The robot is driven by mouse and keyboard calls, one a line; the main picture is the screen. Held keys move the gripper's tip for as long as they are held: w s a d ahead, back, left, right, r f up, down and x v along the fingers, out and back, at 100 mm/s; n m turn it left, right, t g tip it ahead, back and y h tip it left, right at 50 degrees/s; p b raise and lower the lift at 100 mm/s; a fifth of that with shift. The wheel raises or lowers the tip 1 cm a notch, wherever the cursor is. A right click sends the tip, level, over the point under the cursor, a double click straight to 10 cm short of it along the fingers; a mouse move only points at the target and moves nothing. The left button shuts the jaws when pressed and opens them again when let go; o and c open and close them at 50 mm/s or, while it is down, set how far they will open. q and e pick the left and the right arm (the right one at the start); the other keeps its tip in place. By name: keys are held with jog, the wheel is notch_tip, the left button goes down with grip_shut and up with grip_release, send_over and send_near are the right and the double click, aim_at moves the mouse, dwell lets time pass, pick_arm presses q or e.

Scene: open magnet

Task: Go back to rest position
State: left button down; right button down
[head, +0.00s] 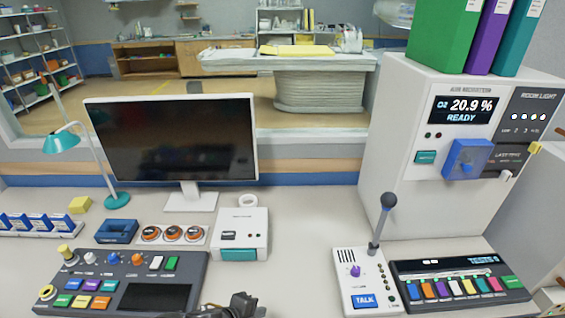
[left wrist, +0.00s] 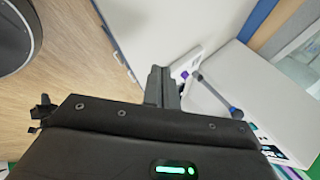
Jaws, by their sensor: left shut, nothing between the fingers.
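My left gripper (head: 240,303) shows at the bottom edge of the head view, dark and partly cut off, in front of the desk's control panels. In the left wrist view its fingers (left wrist: 161,85) are together, with nothing between them. It is apart from the devices on the desk. My right gripper is in neither view.
A button console (head: 120,285) lies left of my left gripper, and a microphone unit (head: 365,285) marked TALK stands to its right. A white box (head: 241,228) and a monitor (head: 170,140) stand behind. Bare desk (head: 300,240) lies between the white box and the microphone.

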pick_arm(q)
jog(key=s+a+f+n+g+y, duration=0.25)
jog(key=s+a+n+y, duration=0.35)
jog(key=s+a+n, duration=1.35)
notch_tip(320, 180, down, 27)
jog(key=s+d+n+g+b, duration=0.1)
jog(key=n+g+b, duration=0.1)
jog(key=b, duration=0.1)
jog(key=s+a+f+g+b, duration=0.1)
jog(key=s+a+f+b, duration=0.1)
jog(key=s+f, duration=1.4)
notch_tip(320, 180, down, 3)
jog(key=shift+s+a+r+b, duration=0.1)
jog(key=shift+s+a+b, duration=0.25)
jog(key=shift+b, duration=0.15)
jog(key=shift+m, duration=0.25)
